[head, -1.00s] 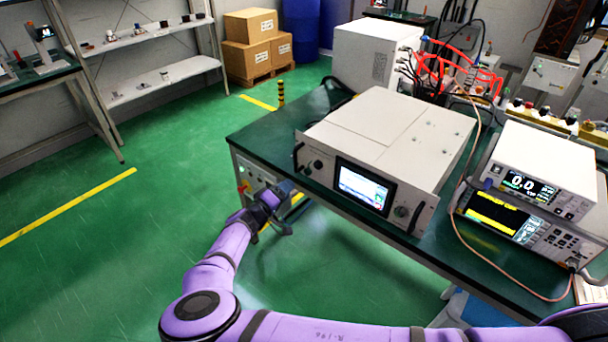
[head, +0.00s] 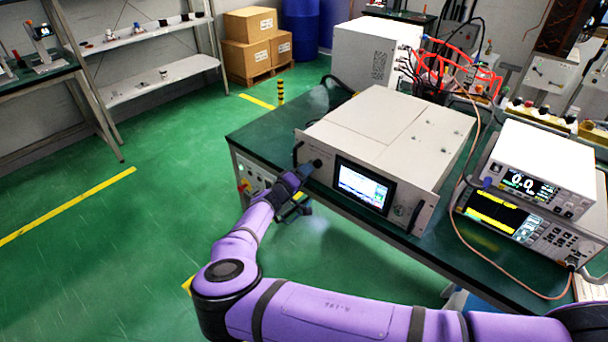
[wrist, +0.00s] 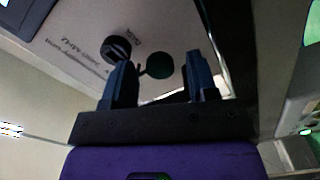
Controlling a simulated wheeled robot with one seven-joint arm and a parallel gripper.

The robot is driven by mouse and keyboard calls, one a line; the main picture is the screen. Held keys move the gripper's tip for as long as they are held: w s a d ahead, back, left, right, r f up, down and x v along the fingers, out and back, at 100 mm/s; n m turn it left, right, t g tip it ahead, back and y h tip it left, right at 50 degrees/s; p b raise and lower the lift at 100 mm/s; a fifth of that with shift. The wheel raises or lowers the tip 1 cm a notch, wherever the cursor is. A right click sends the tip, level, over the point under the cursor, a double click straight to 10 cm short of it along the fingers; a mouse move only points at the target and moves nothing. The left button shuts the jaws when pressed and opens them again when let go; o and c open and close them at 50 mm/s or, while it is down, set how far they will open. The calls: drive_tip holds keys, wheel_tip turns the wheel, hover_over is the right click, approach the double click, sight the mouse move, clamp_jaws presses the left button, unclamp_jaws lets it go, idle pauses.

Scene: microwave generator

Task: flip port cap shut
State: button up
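The microwave generator (head: 385,140) is a white box with a lit screen on its front panel, standing on the green bench. In the wrist view a dark round port (wrist: 116,48) shows on its pale panel. A round dark green cap (wrist: 160,66) sits beside the port, joined by a small link, and stands open, off the port. My gripper (wrist: 159,62) is open, with one finger on each side of the cap in the picture. I cannot tell whether a finger touches it. In the head view my gripper (head: 304,172) is at the panel's left end, partly hiding that area.
A black handle (head: 297,154) stands out at the panel's left end. The bench edge (head: 345,208) runs below the panel. Stacked instruments (head: 535,190) and a loose cable lie to the right. The floor left of the bench is clear.

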sight(318, 163)
drive_tip(key=c, duration=0.8)
drive_tip(key=shift+c, duration=0.2)
drive_tip(key=shift+d+n, duration=0.1)
drive_tip(key=shift+n, duration=0.2)
drive_tip(key=shift+s+d+r+n, duration=0.35)
drive_tip(key=shift+r+n, duration=0.25)
drive_tip(key=shift+n, duration=2.45)
drive_tip(key=shift+s+d+r+n, duration=0.3)
drive_tip(key=shift+r+n, duration=0.35)
drive_tip(key=shift+n, duration=2.45)
drive_tip(key=shift+s+d+r+n, duration=0.35)
drive_tip(key=shift+r+n, duration=0.25)
drive_tip(key=shift+n, duration=2.45)
drive_tip(key=shift+w, duration=0.1)
drive_tip(key=o, duration=0.9)
drive_tip(key=shift+o, duration=0.2)
